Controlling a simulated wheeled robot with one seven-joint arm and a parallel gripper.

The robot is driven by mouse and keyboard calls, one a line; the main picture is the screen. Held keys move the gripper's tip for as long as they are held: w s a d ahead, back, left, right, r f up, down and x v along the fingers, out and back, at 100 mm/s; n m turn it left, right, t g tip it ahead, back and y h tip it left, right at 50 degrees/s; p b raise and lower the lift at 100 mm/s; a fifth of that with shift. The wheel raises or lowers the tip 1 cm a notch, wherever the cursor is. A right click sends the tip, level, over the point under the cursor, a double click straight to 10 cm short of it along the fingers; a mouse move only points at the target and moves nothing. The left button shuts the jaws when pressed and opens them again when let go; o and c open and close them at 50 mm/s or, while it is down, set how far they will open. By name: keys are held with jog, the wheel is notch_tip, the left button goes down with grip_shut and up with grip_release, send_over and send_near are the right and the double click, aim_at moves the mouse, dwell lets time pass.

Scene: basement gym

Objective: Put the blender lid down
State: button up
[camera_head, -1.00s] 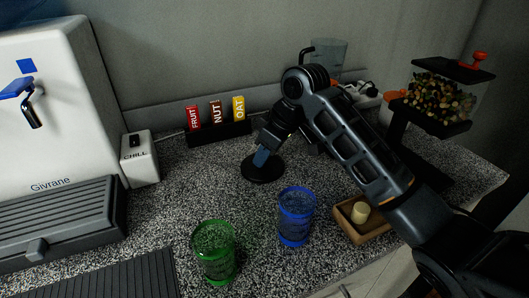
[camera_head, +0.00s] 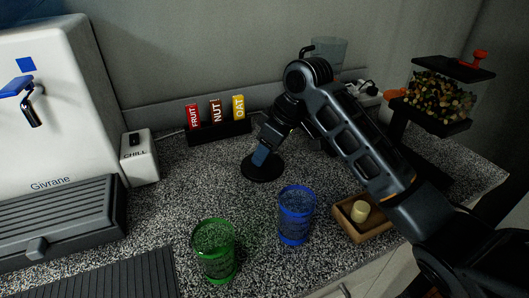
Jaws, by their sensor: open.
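The blender lid (camera_head: 262,170) is a flat black disc lying on the speckled counter in the middle of the camera_head view. My gripper (camera_head: 262,155) is directly above it, pointing down, with a blue-grey part at the lid's centre. The jaws are open; whether the fingers still touch the lid's knob cannot be told. The clear blender jug (camera_head: 330,52) stands behind my arm, and its lower part is hidden.
A blue glass (camera_head: 296,216) and a green glass (camera_head: 215,250) stand in front. A wooden tray (camera_head: 374,232) lies right, below my arm. Bar packets (camera_head: 217,112) in a black holder stand behind. A white machine (camera_head: 50,100) fills the left; a nut dispenser (camera_head: 445,95) stands right.

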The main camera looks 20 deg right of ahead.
jog(key=v, duration=1.1)
jog(key=shift+r, duration=0.1)
